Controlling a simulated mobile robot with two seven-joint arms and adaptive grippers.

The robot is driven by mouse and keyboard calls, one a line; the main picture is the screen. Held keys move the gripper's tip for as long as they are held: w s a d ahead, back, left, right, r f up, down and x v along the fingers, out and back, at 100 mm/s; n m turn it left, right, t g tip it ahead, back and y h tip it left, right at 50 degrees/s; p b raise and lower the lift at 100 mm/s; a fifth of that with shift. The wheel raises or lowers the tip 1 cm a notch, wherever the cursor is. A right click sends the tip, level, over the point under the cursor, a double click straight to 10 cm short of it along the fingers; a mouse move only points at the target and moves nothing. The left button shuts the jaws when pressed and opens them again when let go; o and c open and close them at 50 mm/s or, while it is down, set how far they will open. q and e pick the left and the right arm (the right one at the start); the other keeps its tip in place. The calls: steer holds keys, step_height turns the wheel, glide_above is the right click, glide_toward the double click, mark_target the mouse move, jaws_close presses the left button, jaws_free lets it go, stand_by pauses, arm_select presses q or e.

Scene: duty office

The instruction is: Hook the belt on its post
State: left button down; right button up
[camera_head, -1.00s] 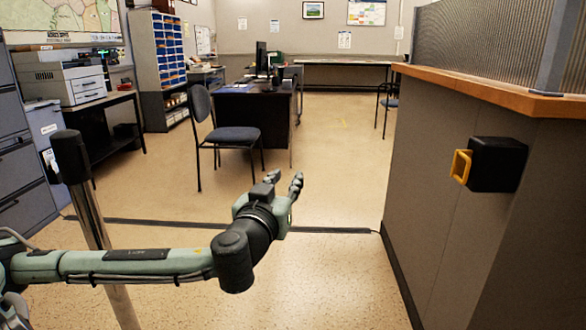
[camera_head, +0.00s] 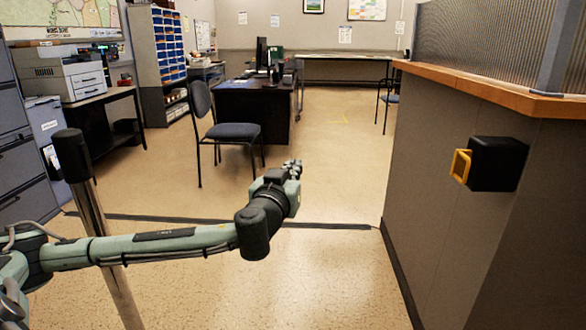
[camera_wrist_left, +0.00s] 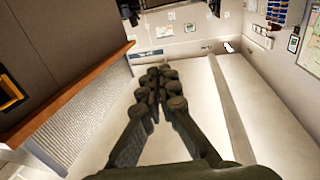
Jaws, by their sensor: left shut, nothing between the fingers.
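The belt unit is a black box (camera_head: 497,164) on the counter's side wall at the right. Its yellow belt end (camera_head: 461,166) sticks out on the left of the box. No stretched-out belt shows. The yellow piece also shows at the left edge of the left wrist view (camera_wrist_left: 11,88). The metal post (camera_head: 103,240) with a black top (camera_head: 72,156) stands at the left, behind my left arm. My left gripper (camera_head: 294,168) is over the open floor between post and belt unit, apart from both. Its fingers (camera_wrist_left: 157,82) are together and hold nothing. My right gripper is out of view.
The counter (camera_head: 440,180) with a wooden ledge (camera_head: 500,94) bounds the right side. A chair (camera_head: 232,132) and a desk (camera_head: 255,105) stand beyond the gripper. A dark strip (camera_head: 200,219) crosses the floor. Cabinets and a printer (camera_head: 62,78) line the left.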

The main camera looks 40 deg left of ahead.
arm_select(q)
steer(key=c, duration=2.3)
jaws_free()
steer(key=o, duration=0.7)
steer(key=shift+c, duration=0.2)
steer(key=v, duration=0.7)
steer(key=shift+s, duration=0.25)
steer(key=shift+d+r, duration=0.1)
